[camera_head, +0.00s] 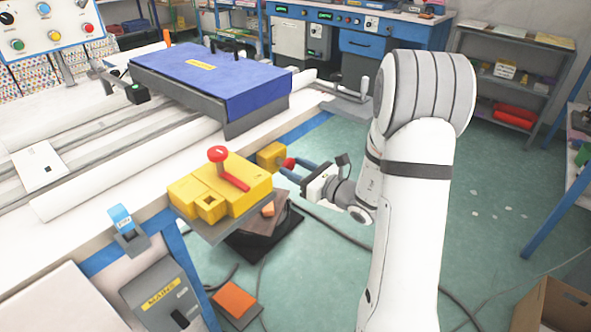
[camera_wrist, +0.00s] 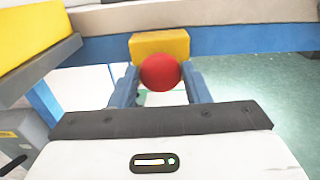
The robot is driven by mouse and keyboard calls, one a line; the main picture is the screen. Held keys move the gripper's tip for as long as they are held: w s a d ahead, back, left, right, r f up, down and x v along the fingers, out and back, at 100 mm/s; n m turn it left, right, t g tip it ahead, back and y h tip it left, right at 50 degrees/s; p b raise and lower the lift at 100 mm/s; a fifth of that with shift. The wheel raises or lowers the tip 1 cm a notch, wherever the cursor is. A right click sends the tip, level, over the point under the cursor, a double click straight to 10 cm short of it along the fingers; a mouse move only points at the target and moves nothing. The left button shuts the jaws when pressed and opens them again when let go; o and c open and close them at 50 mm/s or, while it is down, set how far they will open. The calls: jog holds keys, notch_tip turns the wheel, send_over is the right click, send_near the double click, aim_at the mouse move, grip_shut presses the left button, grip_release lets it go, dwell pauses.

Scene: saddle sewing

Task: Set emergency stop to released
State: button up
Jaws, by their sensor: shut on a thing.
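The emergency stop is a red round button on a yellow box (camera_head: 270,155), fixed at the table's front edge. The red button (camera_head: 288,163) faces my gripper. In the wrist view the red button (camera_wrist: 160,72) sits between my two blue fingers, with the yellow box (camera_wrist: 160,45) behind it. My gripper (camera_head: 297,166) is shut on the red button, one finger on each side. Whether the button is pressed in or out cannot be told.
A larger yellow unit with a red lever (camera_head: 229,170) stands just left of the emergency stop, close to my gripper. A blue-topped block (camera_head: 210,75) lies on the table behind. Green floor (camera_head: 490,210) is open to the right. A cardboard box (camera_head: 555,305) stands lower right.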

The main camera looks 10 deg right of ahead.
jog(key=o, duration=1.3)
jog(key=shift+o, duration=0.2)
jog(key=shift+s+d, duration=0.2)
jog(key=v, duration=0.7)
jog(key=shift+p, duration=0.35)
jog(key=shift+s+d, duration=0.1)
jog(key=shift+s, duration=0.05)
